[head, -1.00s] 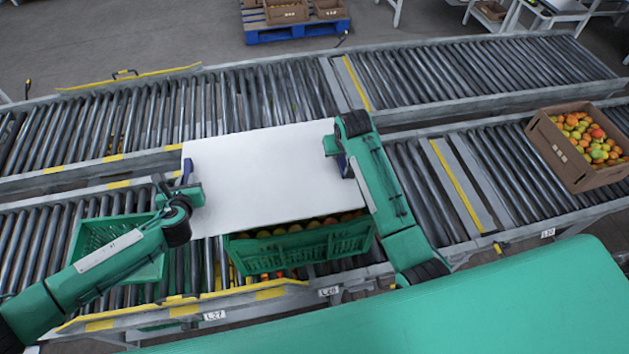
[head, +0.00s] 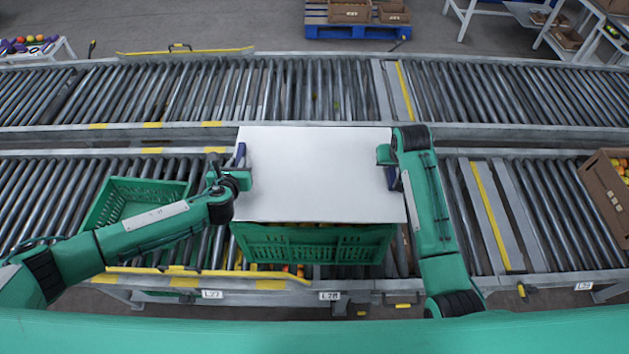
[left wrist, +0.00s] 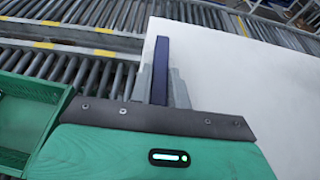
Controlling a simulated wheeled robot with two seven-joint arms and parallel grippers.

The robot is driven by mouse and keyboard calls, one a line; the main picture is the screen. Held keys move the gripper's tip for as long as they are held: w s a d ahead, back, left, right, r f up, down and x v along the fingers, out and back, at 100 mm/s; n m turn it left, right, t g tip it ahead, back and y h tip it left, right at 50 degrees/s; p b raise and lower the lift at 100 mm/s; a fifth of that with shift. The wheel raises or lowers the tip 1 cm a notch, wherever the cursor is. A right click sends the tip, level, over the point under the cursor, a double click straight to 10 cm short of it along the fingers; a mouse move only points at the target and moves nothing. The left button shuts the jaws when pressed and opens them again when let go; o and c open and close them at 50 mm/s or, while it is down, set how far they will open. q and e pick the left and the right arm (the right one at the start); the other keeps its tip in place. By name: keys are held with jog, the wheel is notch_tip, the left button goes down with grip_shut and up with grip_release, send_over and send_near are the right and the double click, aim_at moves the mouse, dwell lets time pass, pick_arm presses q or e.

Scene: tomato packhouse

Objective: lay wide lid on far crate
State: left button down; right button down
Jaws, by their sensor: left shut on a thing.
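The wide lid (head: 318,172) is a flat white sheet, held roughly level over a green crate (head: 315,247) full of tomatoes on the near conveyor. The lid hides most of the crate; its front wall and a thin strip of tomatoes show below the lid's front edge. My left gripper (head: 240,156) is shut on the lid's left edge; the lid also shows in the left wrist view (left wrist: 235,90) beside the dark finger. My right gripper (head: 391,177) is at the lid's right edge and appears shut on it, its fingertips partly hidden.
An empty green crate (head: 125,190) stands left on the near conveyor, behind my left arm. A cardboard box (head: 606,190) of tomatoes is at the right. The far conveyor (head: 300,90) is clear behind. A blue pallet (head: 357,32) stands on the floor beyond.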

pick_arm(q)
jog(key=shift+f, duration=0.15)
pick_arm(e)
jog(key=shift+f, duration=0.1)
